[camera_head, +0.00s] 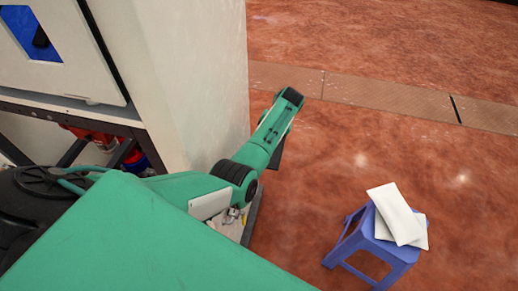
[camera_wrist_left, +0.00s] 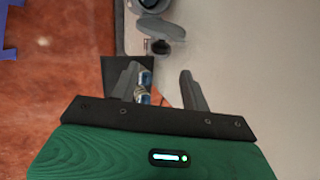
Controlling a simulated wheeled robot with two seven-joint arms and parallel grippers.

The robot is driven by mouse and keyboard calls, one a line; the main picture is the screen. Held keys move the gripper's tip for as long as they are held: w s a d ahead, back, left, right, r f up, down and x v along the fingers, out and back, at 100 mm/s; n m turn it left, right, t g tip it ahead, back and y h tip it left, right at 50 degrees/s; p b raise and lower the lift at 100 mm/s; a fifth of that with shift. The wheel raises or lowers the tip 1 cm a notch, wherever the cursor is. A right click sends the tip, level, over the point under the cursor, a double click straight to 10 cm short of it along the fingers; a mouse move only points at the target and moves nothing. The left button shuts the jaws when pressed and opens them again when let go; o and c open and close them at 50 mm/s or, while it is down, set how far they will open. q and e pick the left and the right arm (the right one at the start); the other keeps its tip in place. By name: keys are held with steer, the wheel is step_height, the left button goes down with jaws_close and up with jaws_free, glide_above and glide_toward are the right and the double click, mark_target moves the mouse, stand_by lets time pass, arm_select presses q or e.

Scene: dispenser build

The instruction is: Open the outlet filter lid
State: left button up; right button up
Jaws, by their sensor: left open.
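My left gripper (camera_wrist_left: 159,74) shows in the left wrist view with its two grey fingers apart. A small part with blue ends and a brass-coloured middle (camera_wrist_left: 143,88) shows beside the left finger; I cannot tell whether they touch. Beyond the fingertips, a grey rounded fitting (camera_wrist_left: 161,28) and a dark oval part (camera_wrist_left: 160,47) sit on the pale wall. I cannot tell which of these is the outlet filter lid. In the head view my green arm reaches along the white cabinet's right side, and its gripper cannot be made out. My right gripper is not in view.
The white cabinet (camera_head: 195,75) stands at the left on a dark frame. A blue stool (camera_head: 385,246) with white sheets (camera_head: 399,214) on it stands at the lower right. A dark panel (camera_wrist_left: 122,70) is near the left finger. The reddish floor between cabinet and stool is mostly clear.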

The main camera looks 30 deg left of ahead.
arm_select(q)
steer(key=shift+b+v, duration=0.4)
steer(key=shift+v, duration=2.35)
